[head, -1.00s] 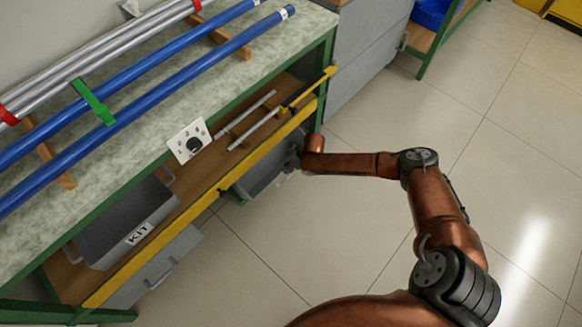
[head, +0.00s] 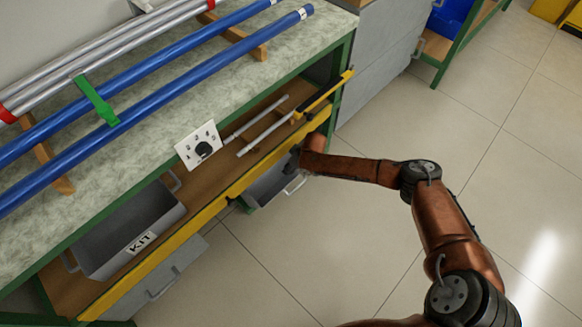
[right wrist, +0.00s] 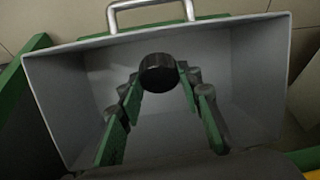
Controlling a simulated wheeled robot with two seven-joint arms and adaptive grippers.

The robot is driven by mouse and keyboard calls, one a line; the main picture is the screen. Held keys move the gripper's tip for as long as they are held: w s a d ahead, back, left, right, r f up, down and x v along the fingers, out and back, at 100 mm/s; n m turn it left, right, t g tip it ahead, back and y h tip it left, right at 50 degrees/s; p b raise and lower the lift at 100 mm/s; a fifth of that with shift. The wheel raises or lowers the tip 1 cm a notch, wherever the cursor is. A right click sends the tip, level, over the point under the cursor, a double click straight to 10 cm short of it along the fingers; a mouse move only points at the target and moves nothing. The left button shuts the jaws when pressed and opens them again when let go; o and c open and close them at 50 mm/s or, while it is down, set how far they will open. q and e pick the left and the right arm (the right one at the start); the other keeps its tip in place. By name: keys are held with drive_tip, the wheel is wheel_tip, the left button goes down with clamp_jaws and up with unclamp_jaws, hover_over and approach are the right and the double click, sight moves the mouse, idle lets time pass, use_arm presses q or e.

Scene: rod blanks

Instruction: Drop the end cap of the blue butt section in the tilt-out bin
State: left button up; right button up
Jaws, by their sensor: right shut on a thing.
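My right gripper (right wrist: 159,76) is shut on a black round end cap (right wrist: 158,74), held between its green-padded fingers. In the right wrist view the cap is in front of the open grey tilt-out bin (right wrist: 255,80); its exact height over the bin floor is hard to tell. In the head view the bin (head: 262,196) hangs tilted out below the yellow shelf edge, and my right arm reaches to it, with the cap hidden. Blue rod sections (head: 200,75) lie on the bench top, beside silver ones. My left gripper is not in view.
A grey KIT tray (head: 175,222) and two thin light rods (head: 262,132) are on the lower shelf (head: 215,172). A yellow rail (head: 245,180) runs along its front, above the bin. A white switch plate (head: 187,152) is on the bench front.

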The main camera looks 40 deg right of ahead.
drive_tip(key=o, duration=0.8)
drive_tip(key=v, duration=1.2)
drive_tip(key=shift+f, duration=0.1)
idle(0.4)
